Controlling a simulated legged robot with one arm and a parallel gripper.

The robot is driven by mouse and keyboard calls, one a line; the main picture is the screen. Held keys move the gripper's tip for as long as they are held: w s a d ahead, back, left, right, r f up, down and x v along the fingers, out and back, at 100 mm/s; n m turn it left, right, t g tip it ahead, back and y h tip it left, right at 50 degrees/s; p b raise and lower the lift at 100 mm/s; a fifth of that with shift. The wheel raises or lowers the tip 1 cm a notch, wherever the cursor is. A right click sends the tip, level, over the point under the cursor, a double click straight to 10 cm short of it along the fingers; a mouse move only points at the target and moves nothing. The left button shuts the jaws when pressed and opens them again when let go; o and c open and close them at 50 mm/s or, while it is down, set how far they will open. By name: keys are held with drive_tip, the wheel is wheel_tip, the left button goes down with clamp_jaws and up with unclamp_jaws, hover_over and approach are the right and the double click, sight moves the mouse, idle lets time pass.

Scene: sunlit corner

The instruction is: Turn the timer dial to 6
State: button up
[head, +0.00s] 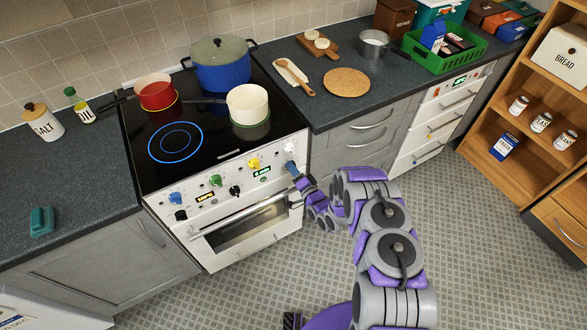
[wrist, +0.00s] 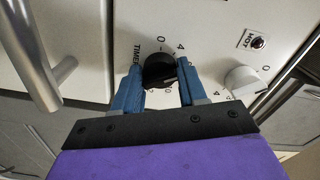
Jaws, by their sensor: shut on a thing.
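The timer dial (wrist: 158,72) is a round black knob on the oven's white front panel, with the word TIMER printed beside it in the wrist view. My gripper (wrist: 160,66) has its two blue fingers on either side of the dial and is shut on it. A 0 and a 4 show on the panel around the dial. Other marks are partly hidden by the fingers, and I cannot tell which number the dial points to. In the head view my gripper (head: 294,171) is at the right end of the panel and hides the dial.
A white knob (wrist: 243,80) and a small HOT lamp (wrist: 257,43) are close to my right finger. The oven door handle (wrist: 38,68) juts out at left. More knobs, including a yellow one (head: 253,163), line the panel. Pots stand on the hob (head: 198,148). Floor is clear.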

drive_tip(key=shift+d+m+p, duration=0.15)
drive_tip(key=shift+m+p, duration=0.3)
drive_tip(key=shift+m, duration=0.65)
drive_tip(key=shift+f, duration=0.1)
drive_tip(key=o, duration=1)
drive_tip(key=shift+w, duration=0.1)
drive_tip(key=shift+o, duration=0.2)
drive_tip(key=p+v, duration=0.2)
drive_tip(key=v, duration=1.5)
drive_tip(key=shift+d, duration=0.2)
